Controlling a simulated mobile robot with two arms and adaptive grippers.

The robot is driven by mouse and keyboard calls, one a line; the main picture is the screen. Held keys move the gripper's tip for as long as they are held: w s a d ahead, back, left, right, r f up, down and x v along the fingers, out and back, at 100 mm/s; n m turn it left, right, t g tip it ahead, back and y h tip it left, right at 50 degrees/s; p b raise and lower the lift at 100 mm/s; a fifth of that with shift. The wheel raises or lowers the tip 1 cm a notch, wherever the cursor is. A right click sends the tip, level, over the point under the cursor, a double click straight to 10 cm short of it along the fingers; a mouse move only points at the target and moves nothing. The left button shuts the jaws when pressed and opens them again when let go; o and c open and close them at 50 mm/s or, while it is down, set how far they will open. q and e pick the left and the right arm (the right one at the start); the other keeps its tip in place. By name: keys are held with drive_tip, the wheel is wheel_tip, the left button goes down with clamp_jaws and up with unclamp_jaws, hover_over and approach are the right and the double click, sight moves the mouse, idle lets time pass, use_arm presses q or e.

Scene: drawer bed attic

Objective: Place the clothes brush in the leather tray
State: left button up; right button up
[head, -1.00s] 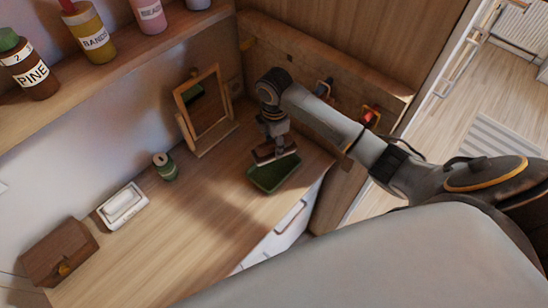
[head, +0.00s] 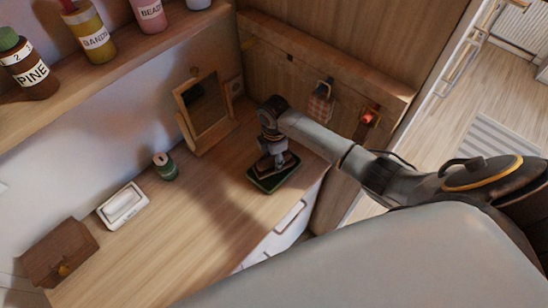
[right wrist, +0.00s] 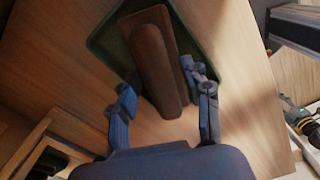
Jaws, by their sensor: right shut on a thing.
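The leather tray (head: 262,187), dark green, lies on the wooden desktop near its front right edge. The clothes brush (head: 288,160), brown, is at the tray, within its outline. In the right wrist view the long brown brush (right wrist: 153,58) lies between my fingers and over the green tray (right wrist: 103,38). My right gripper (head: 274,158) is shut on the brush, pointing down over the tray. It also shows in the right wrist view (right wrist: 162,85). I cannot tell whether the brush touches the tray floor. My left gripper is not in view.
A framed mirror (head: 208,103) stands behind the tray. A green tin (head: 165,167), a white dish (head: 123,206) and a wooden box (head: 60,252) stand to the left. A shelf (head: 120,68) with bottles overhangs the back. The desktop's middle is clear.

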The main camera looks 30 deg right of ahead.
drive_tip(key=shift+f, duration=0.15)
drive_tip(key=o, duration=1)
drive_tip(key=shift+f, duration=0.1)
drive_tip(key=shift+r, duration=0.35)
wheel_tip(320, 180, up, 12)
drive_tip(key=b, duration=0.3)
drive_tip(key=shift+r, duration=0.1)
